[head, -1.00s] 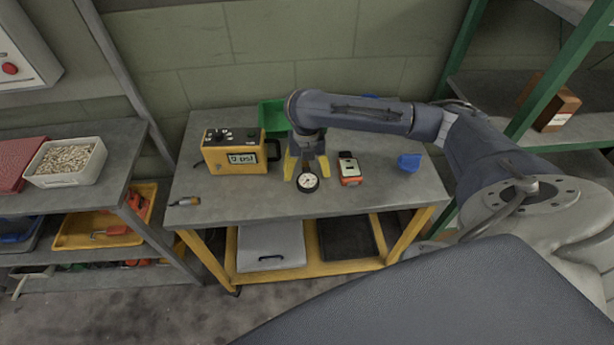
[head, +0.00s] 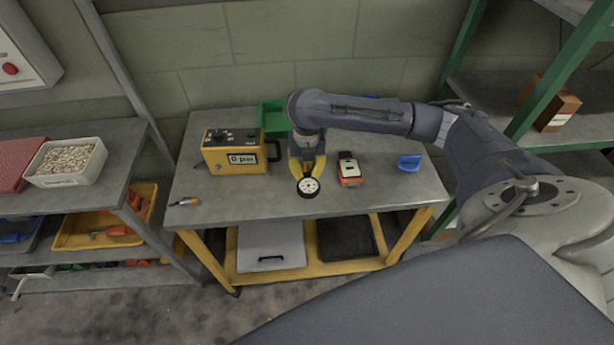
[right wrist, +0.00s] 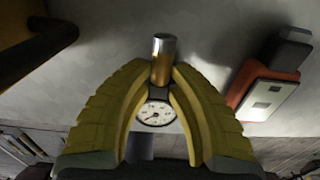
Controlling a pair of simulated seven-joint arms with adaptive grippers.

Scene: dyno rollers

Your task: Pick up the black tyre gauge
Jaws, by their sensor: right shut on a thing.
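The black tyre gauge (head: 308,187) has a round white dial with a dark rim and stands near the front middle of the grey bench. My right gripper (head: 306,172) is over it from above, its yellow fingers closed around the gauge. In the right wrist view the two yellow fingers of the right gripper (right wrist: 161,88) meet on the gauge, with its dial (right wrist: 156,114) between them and a metal end showing past the tips. I cannot tell whether the gauge still touches the bench. My left gripper is not in view.
A yellow meter box (head: 235,158) stands left of the gripper, a green bin (head: 272,117) behind it. A red and black device (head: 349,170) is close on the right, with a blue object (head: 409,162) beyond.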

